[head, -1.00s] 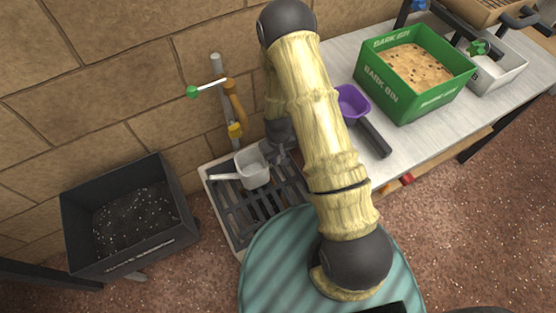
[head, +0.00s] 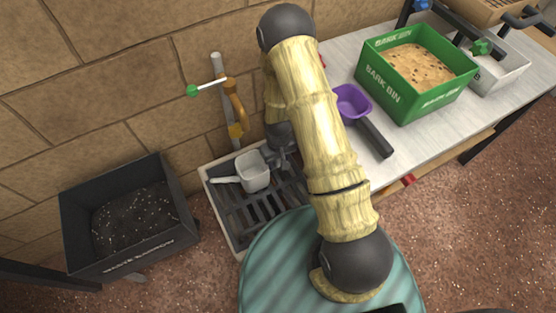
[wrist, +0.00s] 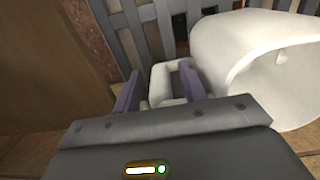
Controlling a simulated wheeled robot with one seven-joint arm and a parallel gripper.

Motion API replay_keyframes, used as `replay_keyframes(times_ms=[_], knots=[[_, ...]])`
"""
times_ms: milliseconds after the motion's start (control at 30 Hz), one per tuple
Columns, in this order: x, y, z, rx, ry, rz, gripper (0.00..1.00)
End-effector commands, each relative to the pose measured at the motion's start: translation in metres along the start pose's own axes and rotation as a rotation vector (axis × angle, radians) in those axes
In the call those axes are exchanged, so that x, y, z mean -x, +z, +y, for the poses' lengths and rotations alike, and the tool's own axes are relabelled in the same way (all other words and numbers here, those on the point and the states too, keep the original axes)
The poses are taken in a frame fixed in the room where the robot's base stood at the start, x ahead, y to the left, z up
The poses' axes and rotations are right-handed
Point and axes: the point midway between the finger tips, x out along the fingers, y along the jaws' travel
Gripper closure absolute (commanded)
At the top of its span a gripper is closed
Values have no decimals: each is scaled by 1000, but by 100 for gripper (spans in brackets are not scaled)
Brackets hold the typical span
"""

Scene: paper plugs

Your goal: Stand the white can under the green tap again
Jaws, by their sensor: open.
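The white can (head: 254,174) is on or just above the slatted drip tray (head: 238,226), upright with its long spout pointing left. It is below and slightly right of the tap's orange outlet (head: 236,130); I cannot tell whether it is directly beneath. The tap has a green knob (head: 192,90) on a white lever. My gripper (head: 279,163) is at the can's right side, partly hidden by my arm. In the wrist view my gripper (wrist: 160,90) is open, its fingers either side of the can's handle loop (wrist: 160,82); the can's body (wrist: 225,45) fills the upper right.
A black waste bin (head: 70,222) stands left of the tray. On the bench to the right are a purple scoop (head: 351,102), a green bark bin (head: 402,99) and a white container (head: 497,76). A brick wall rises behind the tap.

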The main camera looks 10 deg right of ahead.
Motion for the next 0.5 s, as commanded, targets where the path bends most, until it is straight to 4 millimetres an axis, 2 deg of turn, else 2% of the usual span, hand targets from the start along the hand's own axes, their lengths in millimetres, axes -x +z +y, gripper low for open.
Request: replay_keyframes(times_ms=[167, 500], knots=[[21, 0, 0, 0, 0, 2, 58], [88, -1, 0, 1, 1, 3, 58]])
